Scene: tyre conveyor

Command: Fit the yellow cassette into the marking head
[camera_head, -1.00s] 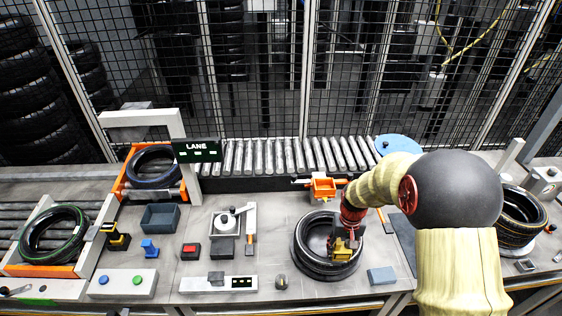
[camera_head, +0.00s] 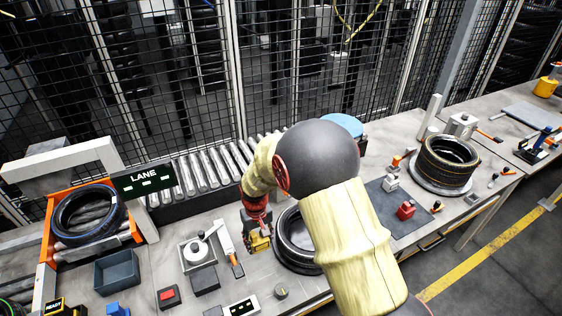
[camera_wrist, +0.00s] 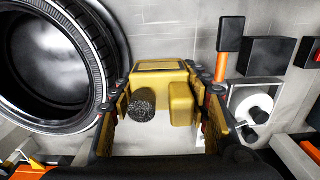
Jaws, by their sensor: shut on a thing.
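The yellow cassette (camera_wrist: 162,78) is between the two fingers of my gripper (camera_wrist: 163,92) in the wrist view. It has a dark, rough round part on its near face and a raised yellow block beside it. In the head view my gripper (camera_head: 256,232) holds the cassette (camera_head: 259,244) above the bench, just left of the tyre. I cannot tell for sure which fixture is the marking head. A small yellow and black unit with a READY display (camera_head: 62,308) is cut off at the bottom left of the head view.
A tyre (camera_head: 291,250) lies flat beside the gripper, partly hidden by my arm. A grey fixture with a white round part (camera_head: 199,252), a dark tray (camera_head: 117,271) and a red-topped block (camera_head: 168,295) are to the left. The lane gate (camera_head: 62,160) stands further left.

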